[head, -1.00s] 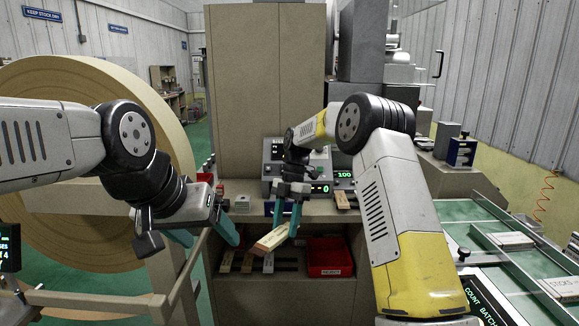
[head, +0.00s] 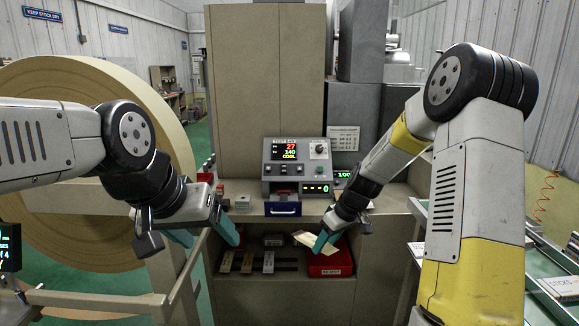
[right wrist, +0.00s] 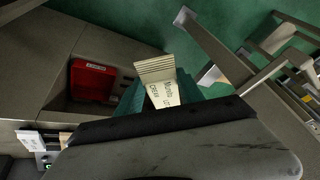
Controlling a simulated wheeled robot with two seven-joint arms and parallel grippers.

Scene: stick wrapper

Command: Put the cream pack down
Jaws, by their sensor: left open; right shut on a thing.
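In the right wrist view the cream pack (right wrist: 159,78) shows printed lettering and sticks out between the teal fingers. The fingers cover part of the pack. My left gripper (head: 208,236) is open and empty, left of the machine's shelf opening.
The red bin (head: 326,264) sits on the lower shelf, with several flat strips (head: 247,262) to its left. The control box (head: 294,165) stands on the counter above. A large paper roll (head: 60,220) is at left. A green conveyor (head: 545,285) is at right.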

